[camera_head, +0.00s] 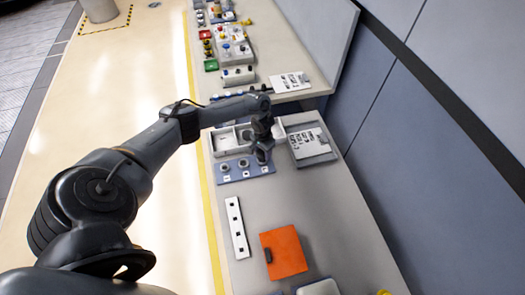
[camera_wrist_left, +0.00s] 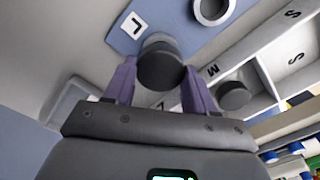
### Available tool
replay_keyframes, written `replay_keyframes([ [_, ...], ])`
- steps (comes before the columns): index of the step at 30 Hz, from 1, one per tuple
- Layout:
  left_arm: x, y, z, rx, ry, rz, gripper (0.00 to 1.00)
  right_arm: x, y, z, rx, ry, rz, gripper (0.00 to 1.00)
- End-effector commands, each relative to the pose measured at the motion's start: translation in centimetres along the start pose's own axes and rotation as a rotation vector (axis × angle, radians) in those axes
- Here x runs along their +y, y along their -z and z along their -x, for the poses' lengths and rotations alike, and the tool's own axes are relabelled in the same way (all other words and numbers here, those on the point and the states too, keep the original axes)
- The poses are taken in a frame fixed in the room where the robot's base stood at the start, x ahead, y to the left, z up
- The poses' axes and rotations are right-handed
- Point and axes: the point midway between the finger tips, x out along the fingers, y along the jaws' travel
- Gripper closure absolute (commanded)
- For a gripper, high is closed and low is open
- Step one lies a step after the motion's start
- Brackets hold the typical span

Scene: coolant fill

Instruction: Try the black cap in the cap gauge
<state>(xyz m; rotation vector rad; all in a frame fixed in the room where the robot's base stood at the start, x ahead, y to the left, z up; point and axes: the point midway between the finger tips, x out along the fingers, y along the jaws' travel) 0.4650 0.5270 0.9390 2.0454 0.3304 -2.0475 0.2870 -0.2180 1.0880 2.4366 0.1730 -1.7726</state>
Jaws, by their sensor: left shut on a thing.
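The black cap (camera_wrist_left: 160,70) is between the purple fingers of my left gripper (camera_wrist_left: 160,78), which is shut on it. In the head view my left gripper (camera_head: 262,155) is over the right end of the cap gauge. The cap gauge (camera_head: 248,174) is a blue plate with grey rings and white labels; two rings show clearly, and the gripper covers the right end. In the left wrist view the gauge plate (camera_wrist_left: 183,43) shows an L label beside the cap and one open ring. The cap is at a grey round part near that label; whether it is seated I cannot tell.
A white sorting tray (camera_wrist_left: 252,72) with lettered compartments lies beside the gauge; one compartment holds another dark cap (camera_wrist_left: 233,95). A clipboard (camera_head: 311,144) is to the right.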

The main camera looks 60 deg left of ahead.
Motion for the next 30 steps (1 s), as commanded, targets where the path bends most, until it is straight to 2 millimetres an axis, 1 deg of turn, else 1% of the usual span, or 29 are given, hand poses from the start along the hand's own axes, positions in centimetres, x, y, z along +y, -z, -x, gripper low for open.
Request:
replay_keyframes([
  [8,0.0,0.0,-0.2,0.0,0.0,0.0,0.78,-0.1,0.0,-0.2,0.0,0.003,-0.003,0.19],
  [30,0.0,0.0,-1.7,0.0,0.0,0.0,0.78,0.1,-0.4,-1.1,-0.001,-0.005,0.006,0.19],
])
